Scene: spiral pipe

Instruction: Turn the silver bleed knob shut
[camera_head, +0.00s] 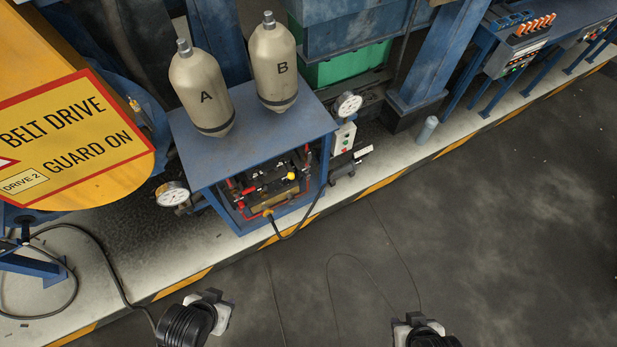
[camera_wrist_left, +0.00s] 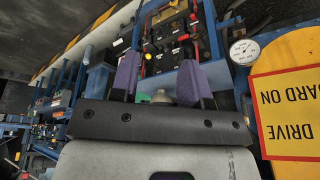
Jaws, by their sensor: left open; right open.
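The blue-framed valve station (camera_head: 253,115) stands on the pale floor strip, with an open front holding red, yellow and black fittings (camera_head: 272,187). I cannot pick out the silver bleed knob among these small parts. The same fittings show upside down in the left wrist view (camera_wrist_left: 170,35), beyond my fingertips. My left gripper (camera_head: 212,297) is in front of the station, low in the head view, apart from it; its two purple-padded fingers (camera_wrist_left: 158,75) are spread with nothing gripped. My right gripper (camera_head: 418,322) is open at the bottom edge, also away from the station.
Beige cylinders A (camera_head: 203,92) and B (camera_head: 274,66) stand on the station's top. Gauges sit at its left (camera_head: 172,194) and right (camera_head: 348,104). A yellow belt guard (camera_head: 60,110) bulks at the left. A black hose (camera_head: 300,230) hangs from the front. The dark floor before it is mostly clear.

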